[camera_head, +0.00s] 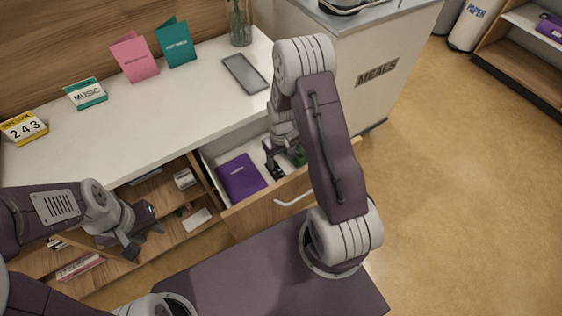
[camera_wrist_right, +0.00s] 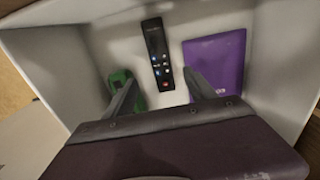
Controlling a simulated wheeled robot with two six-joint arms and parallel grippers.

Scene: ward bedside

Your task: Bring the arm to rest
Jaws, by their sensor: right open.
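My right arm reaches over the open drawer (camera_head: 262,203) of the bedside cabinet. My right gripper (camera_head: 274,170) points down into the drawer. In the right wrist view, this gripper (camera_wrist_right: 158,76) has its two fingers apart with nothing held between them. Beyond and between the fingertips, a black remote (camera_wrist_right: 157,52) lies on the drawer floor. A green object (camera_wrist_right: 124,82) lies by the left finger, partly hidden by it. A purple book (camera_wrist_right: 217,62) lies by the right finger. My left gripper (camera_head: 145,240) hangs in front of the open shelves, its fingers apart and empty.
The white cabinet top (camera_head: 165,110) holds a grey tablet (camera_head: 245,74), a glass vase (camera_head: 240,25), pink (camera_head: 135,58) and teal (camera_head: 176,43) cards, a music sign (camera_head: 86,94) and a number calendar (camera_head: 24,128). A meals cart (camera_head: 375,75) stands right.

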